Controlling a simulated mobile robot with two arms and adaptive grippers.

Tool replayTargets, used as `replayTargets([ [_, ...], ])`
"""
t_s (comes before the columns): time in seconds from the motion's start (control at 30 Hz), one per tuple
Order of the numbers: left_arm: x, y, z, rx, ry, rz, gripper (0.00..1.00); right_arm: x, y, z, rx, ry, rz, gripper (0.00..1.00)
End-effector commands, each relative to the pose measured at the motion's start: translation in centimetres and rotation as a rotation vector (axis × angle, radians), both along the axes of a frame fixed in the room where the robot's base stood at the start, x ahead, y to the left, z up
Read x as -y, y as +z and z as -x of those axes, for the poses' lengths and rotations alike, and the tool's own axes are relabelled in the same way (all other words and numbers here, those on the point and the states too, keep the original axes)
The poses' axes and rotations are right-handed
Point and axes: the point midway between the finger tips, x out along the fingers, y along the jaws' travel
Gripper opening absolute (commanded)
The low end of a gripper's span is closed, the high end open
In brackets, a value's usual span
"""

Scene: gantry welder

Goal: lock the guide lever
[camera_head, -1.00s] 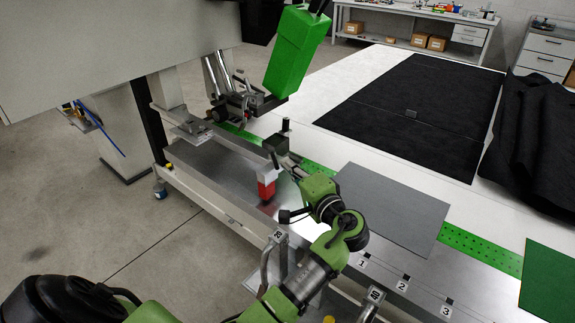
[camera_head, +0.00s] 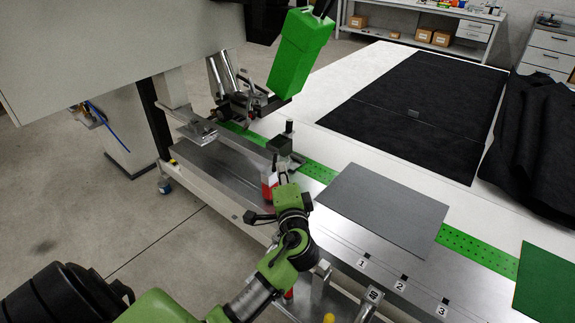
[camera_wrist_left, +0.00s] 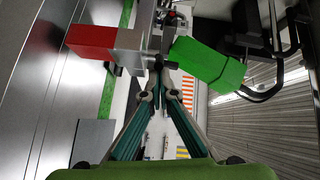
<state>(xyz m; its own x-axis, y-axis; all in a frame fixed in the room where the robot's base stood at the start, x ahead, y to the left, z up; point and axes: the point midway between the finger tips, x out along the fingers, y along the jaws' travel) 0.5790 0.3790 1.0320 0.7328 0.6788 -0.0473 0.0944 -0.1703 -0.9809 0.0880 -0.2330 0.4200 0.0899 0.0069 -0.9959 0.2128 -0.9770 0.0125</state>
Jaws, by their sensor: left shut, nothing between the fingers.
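The guide lever appears to be the red block (camera_head: 268,186) on a small grey metal bracket at the long steel table's rail. In the left wrist view the red block (camera_wrist_left: 90,41) sticks out to the left of the bare metal bracket (camera_wrist_left: 130,48). My left gripper (camera_head: 282,168) is beside the red block, just to its right, and partly covers it in the head view. In the left wrist view its fingertips (camera_wrist_left: 158,72) are together and empty, close to the bracket's lower edge. I cannot tell whether they touch it. My right gripper is not in view.
A bright green box-shaped torch unit (camera_head: 300,52) hangs above the far side. A dark post with a knob (camera_head: 289,127) stands close behind my gripper. A grey sheet (camera_head: 383,210) lies on the table to the right.

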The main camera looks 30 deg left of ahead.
Motion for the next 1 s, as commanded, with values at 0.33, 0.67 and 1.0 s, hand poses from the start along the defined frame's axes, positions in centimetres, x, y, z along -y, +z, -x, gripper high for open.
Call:
replayTargets([
  [0.33, -2.3, 0.2, 1.8, -0.005, -0.317, -0.007, 0.00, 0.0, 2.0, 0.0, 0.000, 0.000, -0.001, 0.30],
  [0.67, -3.7, 0.1, 2.4, 0.000, -0.500, 0.001, 0.00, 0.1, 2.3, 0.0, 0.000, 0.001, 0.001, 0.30],
  [1.0, -4.5, 0.0, 2.5, -0.001, -0.496, 0.001, 0.00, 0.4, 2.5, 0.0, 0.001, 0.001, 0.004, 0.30],
])
